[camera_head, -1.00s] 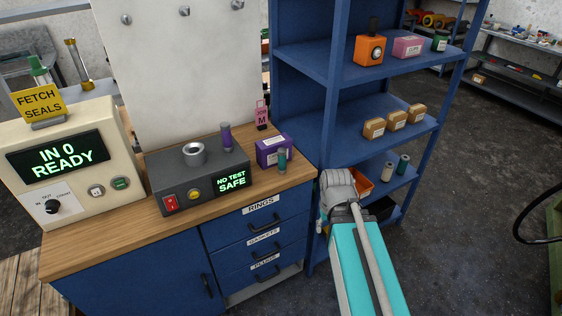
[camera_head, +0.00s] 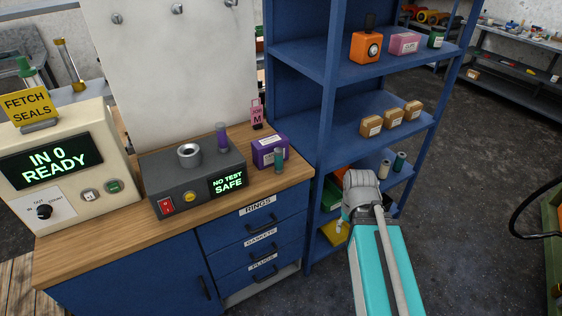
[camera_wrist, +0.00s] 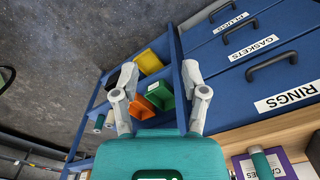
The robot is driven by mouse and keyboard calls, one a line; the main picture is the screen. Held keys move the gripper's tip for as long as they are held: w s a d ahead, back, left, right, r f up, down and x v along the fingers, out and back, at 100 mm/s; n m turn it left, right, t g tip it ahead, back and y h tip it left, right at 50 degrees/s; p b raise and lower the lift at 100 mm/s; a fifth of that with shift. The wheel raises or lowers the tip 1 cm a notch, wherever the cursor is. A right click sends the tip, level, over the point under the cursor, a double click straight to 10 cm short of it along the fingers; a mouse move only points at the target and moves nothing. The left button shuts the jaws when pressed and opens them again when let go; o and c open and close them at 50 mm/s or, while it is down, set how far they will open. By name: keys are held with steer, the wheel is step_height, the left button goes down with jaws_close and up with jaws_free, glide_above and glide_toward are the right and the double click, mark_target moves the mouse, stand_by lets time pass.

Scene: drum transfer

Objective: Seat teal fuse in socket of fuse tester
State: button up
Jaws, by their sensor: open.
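The fuse tester (camera_head: 165,182) is a dark grey box on the wooden counter, with a round metal socket (camera_head: 189,155) on top and a display reading "NO TEST SAFE". The socket's opening looks empty. A teal fuse (camera_head: 279,161) stands upright on the counter, right of the tester and in front of a purple box (camera_head: 266,152). It also shows at the lower right of the wrist view (camera_wrist: 262,163). My gripper (camera_wrist: 157,72) is open, with nothing between its fingers, over the shelf bins and away from the fuse.
A purple cylinder (camera_head: 222,137) stands at the tester's back right. Right of the counter is a blue shelf rack (camera_head: 328,110) with small boxes and another teal cylinder (camera_head: 400,162). Orange (camera_wrist: 160,95) and yellow bins (camera_wrist: 148,61) lie beneath my gripper.

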steer(key=shift+d, duration=0.15)
steer(key=o, duration=0.4)
steer(key=shift+w+r, duration=0.1)
steer(key=shift+w, duration=0.1)
step_height(320, 180, up, 18)
steer(key=r+n+p, duration=0.1)
steer(key=n+p, duration=1.3)
steer(key=p, duration=0.5)
glide_above(279, 156)
steer(key=w, duration=0.1)
steer(key=shift+w+f, duration=0.15)
steer(key=shift+f, duration=0.15)
steer(key=shift+f+b, duration=0.15)
steer(key=shift+b, duration=0.2)
step_height(279, 156, down, 8)
steer(key=b, duration=0.8)
steer(key=shift+f, duration=0.15)
steer(key=shift+f, duration=0.1)
steer(key=shift+w+f+b, duration=0.15)
steer(key=shift+f+b, duration=2.35)
steer(key=shift+b, duration=0.25)
